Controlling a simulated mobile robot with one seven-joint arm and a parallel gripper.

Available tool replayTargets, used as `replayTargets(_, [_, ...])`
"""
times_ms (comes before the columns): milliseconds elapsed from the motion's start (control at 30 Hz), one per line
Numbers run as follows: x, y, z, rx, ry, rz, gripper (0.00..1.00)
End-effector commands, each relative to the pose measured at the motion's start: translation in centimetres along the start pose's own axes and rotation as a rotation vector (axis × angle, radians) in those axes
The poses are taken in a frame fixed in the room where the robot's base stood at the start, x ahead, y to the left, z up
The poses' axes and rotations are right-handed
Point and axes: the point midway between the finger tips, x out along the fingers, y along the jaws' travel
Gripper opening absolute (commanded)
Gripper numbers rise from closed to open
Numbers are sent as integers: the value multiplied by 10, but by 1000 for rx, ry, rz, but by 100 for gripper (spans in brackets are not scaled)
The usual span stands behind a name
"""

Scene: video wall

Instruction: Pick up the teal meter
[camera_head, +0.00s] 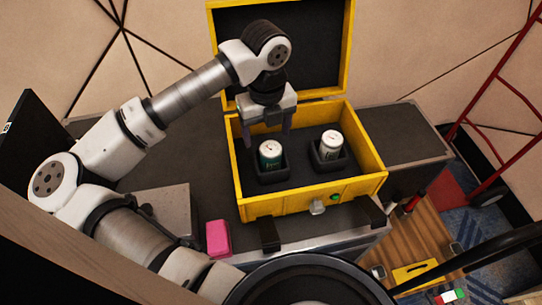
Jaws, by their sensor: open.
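The teal meter (270,160) is a small upright cylinder with a pale round top. It sits in a dark square holder on the left inside an open yellow case (283,203). My gripper (267,136) points down over the left part of the case, above and just behind the teal meter. Its fingers are apart, one on each side, and nothing shows between them. I cannot tell from this view whether a finger touches the meter.
A white meter (331,144) stands in a second dark holder to the right. The case's raised lid (325,45) is behind my gripper. A pink block (218,239) lies on the dark table (175,175) in front. A red ladder frame (497,75) stands at right.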

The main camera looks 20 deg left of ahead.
Motion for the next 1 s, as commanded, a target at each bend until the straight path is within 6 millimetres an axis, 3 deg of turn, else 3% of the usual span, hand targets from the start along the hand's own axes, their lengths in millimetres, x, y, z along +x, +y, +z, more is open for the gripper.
replayTargets(167, [13, -2, -6, 2, 4, -2, 72])
replayTargets(400, [46, -5, -11, 1, 3, -2, 72])
replayTargets(700, [54, -5, -11, 1, 0, -1, 72])
replayTargets(1000, [53, -5, -11, 1, 0, -1, 36])
